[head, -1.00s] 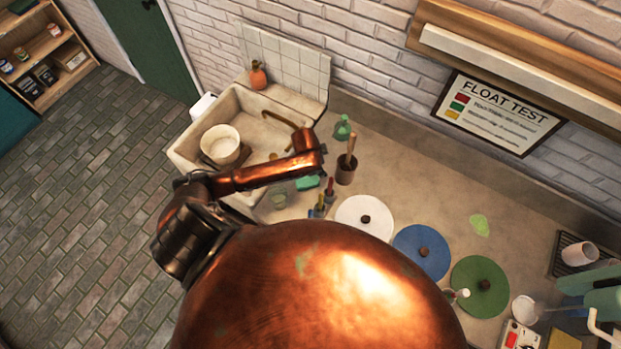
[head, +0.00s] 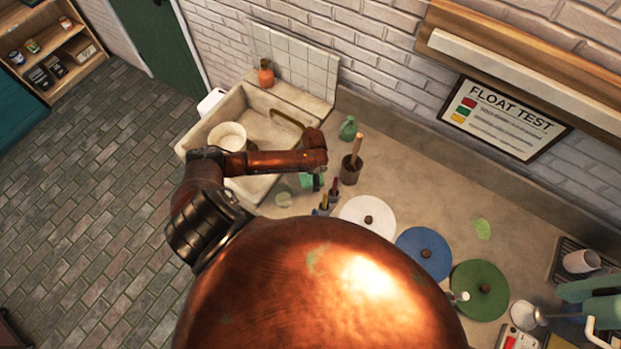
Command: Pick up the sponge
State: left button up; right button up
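A green sponge (head: 305,180) lies on the counter just right of the sink, partly hidden by the end of my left arm. My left arm comes in from the left and bends down over the sponge. The small dark tip of my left gripper (head: 317,183) shows at the sponge's right side. It is too small to tell whether the fingers are open, or whether they touch the sponge. My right gripper is not in view.
A stone sink (head: 258,132) with a pale bowl (head: 228,136) stands at left. White (head: 358,215), blue (head: 410,244) and green (head: 466,298) discs lie to the right.

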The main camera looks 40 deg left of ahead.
pick_arm(q)
jog(key=shift+f, duration=0.3)
jog(key=shift+c, duration=0.2)
jog(key=c, duration=0.8)
jog(key=shift+r, duration=0.1)
notch_tip(320, 180, up, 10)
jog(key=b, duration=0.1)
